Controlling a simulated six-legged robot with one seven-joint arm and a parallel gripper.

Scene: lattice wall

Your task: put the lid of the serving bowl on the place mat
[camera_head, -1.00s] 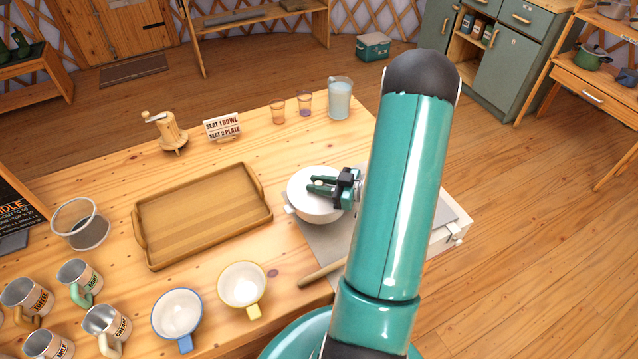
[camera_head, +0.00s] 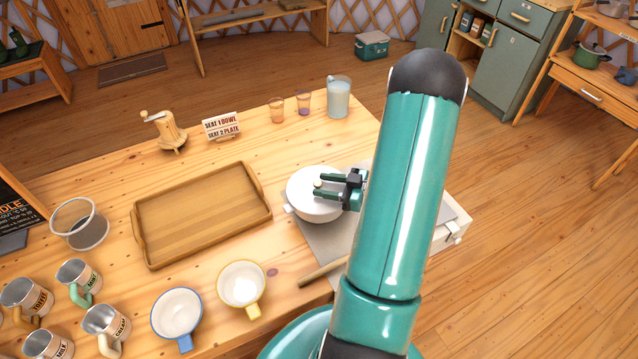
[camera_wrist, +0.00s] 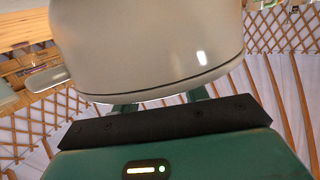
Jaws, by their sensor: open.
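The serving bowl (camera_head: 305,209) is white, with a small side handle, and stands on a grey flat surface at the table's right. Its white lid (camera_head: 302,183) is on it, with a pale knob (camera_head: 317,184) on top. My gripper (camera_head: 319,184) is open over the lid, its green fingers pointing left on either side of the knob. I cannot tell whether they touch it. The wrist view shows the bowl's pale side (camera_wrist: 150,45) and a dark seam close to the fingers (camera_wrist: 160,104). No place mat is clearly identifiable; the grey surface (camera_head: 318,240) could be one.
A wooden tray (camera_head: 205,210) lies left of the bowl. Two cups (camera_head: 241,285) and several mugs (camera_head: 79,278) stand in front. A jug (camera_head: 338,98), two glasses (camera_head: 304,102), a sign (camera_head: 222,127) and a grinder (camera_head: 165,130) stand behind. My arm hides part of the right side.

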